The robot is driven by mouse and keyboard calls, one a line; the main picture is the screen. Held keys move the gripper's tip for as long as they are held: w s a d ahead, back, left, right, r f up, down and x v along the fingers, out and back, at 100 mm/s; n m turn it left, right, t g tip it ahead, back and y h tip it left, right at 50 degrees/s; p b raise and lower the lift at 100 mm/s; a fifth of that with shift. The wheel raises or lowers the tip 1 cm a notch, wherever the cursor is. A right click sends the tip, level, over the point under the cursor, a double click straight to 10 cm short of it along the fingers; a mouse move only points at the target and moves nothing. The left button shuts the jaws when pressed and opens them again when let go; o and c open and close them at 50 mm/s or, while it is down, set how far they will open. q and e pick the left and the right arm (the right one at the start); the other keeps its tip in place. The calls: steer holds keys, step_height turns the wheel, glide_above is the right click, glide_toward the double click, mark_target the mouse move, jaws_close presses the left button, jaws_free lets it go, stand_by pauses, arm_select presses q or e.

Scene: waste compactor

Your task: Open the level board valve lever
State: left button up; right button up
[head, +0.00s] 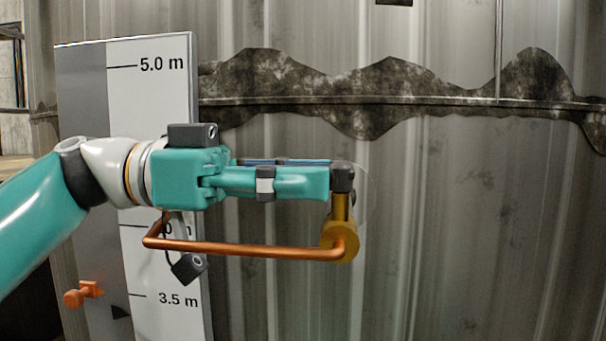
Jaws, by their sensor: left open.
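The level board (150,90) is a white upright panel with black marks from 5.0 m at the top to 3.5 m near the bottom. A copper-coloured lever bar (250,249) runs almost level in front of the board and the wall. Its right end joins a brass-coloured round fitting (341,240), and its left end bends upward behind my gripper's underside. My left gripper (341,177) points right, above the bar. Its fingers are open, one behind the other, with the dark tips at the top of the brass fitting. I cannot tell whether they touch it. My right gripper is out of view.
A corrugated grey metal wall (430,220) with dark grimy patches fills the background. The space right of the brass fitting looks clear.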

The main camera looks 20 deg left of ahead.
arm_select(q)
jaws_close()
stand_by(0.5)
